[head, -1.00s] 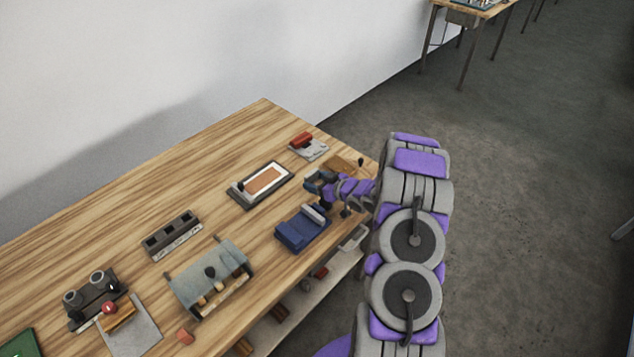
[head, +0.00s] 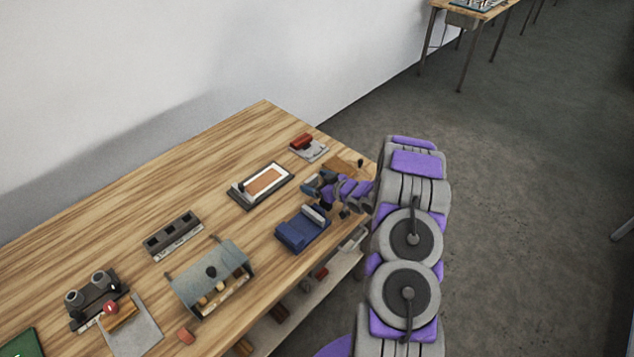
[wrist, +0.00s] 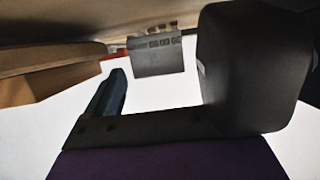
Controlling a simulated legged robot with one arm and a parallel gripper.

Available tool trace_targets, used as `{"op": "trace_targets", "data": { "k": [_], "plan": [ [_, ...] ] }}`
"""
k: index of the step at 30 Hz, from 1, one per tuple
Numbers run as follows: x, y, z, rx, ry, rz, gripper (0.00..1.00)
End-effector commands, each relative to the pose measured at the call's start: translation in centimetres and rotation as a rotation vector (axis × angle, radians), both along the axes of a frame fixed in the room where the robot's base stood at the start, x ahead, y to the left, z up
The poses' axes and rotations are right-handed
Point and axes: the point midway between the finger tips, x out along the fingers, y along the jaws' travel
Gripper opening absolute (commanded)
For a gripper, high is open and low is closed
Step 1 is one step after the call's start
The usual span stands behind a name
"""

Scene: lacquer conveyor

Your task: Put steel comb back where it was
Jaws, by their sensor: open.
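My gripper (head: 322,192) is at the right front corner of the wooden table, just behind the dark blue box and beside a wooden block (head: 343,166). In the wrist view its jaws (wrist: 160,95) stand apart, with a bluish finger on the left, a bulky black part on the right, and a white gap between them. I cannot pick out the steel comb with certainty. A grey plate with small dark slots (wrist: 155,57) shows beyond the jaws in the wrist view, but I cannot tell what it is.
The blue box (head: 302,230) sits close to my gripper. A framed tray (head: 261,186), a red-topped grey piece (head: 308,148), a three-slot dark holder (head: 172,236) and a grey-topped stand (head: 210,278) are on the table (head: 150,200). The table's back left is clear.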

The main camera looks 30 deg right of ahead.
Motion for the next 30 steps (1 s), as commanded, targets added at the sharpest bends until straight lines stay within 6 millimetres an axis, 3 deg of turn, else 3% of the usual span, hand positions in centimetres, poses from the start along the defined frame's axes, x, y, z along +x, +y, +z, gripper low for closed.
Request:
{"op": "trace_targets", "data": {
  "k": [1, 4, 7, 15, 21, 30],
  "plan": [
    [-1.3, 0.9, -2.4, 0.004, 0.052, 0.015, 0.89],
    [-1.4, 0.9, -2.1, 0.004, 0.054, 0.015, 0.89],
    [-1.4, 0.9, -1.3, 0.005, 0.054, 0.013, 0.89],
    [-6.4, -1.5, 1.8, 0.007, 0.043, 0.006, 0.89],
    [-9.2, -2.8, 3.8, 0.003, 0.027, 0.005, 0.89],
    [-10.9, -3.4, 5.0, -0.010, 0.027, 0.004, 0.89]
  ]
}}
